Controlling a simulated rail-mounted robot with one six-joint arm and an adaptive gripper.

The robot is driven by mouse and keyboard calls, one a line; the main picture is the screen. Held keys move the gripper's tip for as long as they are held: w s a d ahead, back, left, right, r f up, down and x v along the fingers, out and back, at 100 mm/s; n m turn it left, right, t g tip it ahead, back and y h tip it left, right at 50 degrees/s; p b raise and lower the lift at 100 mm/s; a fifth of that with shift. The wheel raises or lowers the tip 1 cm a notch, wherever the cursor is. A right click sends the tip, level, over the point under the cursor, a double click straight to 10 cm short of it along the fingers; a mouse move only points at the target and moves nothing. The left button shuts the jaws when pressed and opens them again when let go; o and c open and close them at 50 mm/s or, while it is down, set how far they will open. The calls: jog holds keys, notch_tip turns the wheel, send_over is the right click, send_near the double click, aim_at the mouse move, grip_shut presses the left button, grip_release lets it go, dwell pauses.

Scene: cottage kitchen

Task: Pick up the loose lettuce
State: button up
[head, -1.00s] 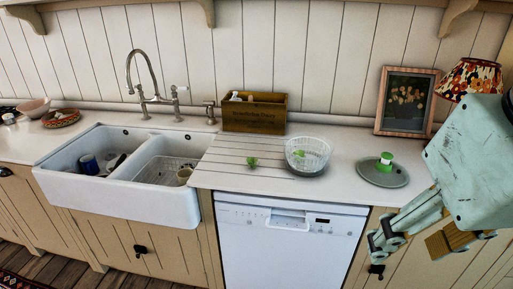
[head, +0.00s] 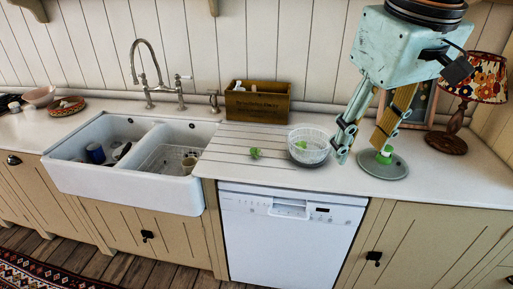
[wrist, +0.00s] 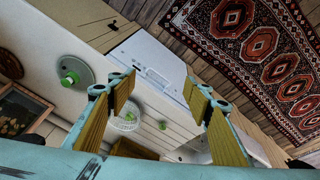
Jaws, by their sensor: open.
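The loose lettuce (head: 255,153) is a small green piece on the grooved drainboard, left of the white colander-like basket (head: 308,145). The lettuce also shows in the wrist view (wrist: 163,125), between my fingers in the picture but well beyond them. Another bit of green shows in the basket. My gripper (head: 362,145) is open and empty, pointing down at the right of the basket, above or in front of the round grey lid (head: 392,172) with its green knob. Its two fingers stand wide apart in the wrist view (wrist: 158,85).
A wooden box (head: 257,103) stands against the wall behind the drainboard. The double sink (head: 90,183) with a tall tap (head: 140,75) is at the left. A lamp (head: 475,80) and a framed picture stand at the right. The counter around the lettuce is clear.

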jog(key=w+a+n+g+p, duration=0.1)
jog(key=w+a+n+p, duration=0.1)
jog(key=w, duration=0.5)
jog(key=w+a+n+p, duration=0.2)
jog(key=w+a, duration=0.1)
jog(key=w, duration=0.5)
jog(key=n+g+p, duration=0.2)
jog(key=n+p, duration=0.7)
send_over(256, 149)
notch_tip(256, 149, down, 19)
jog(key=shift+s+a, duration=0.1)
jog(key=shift+a, duration=0.05)
jog(key=shift+f+b, duration=0.3)
jog(key=shift+f, duration=3.95)
jog(key=shift+f, duration=0.1)
jog(key=shift+f, duration=2.5)
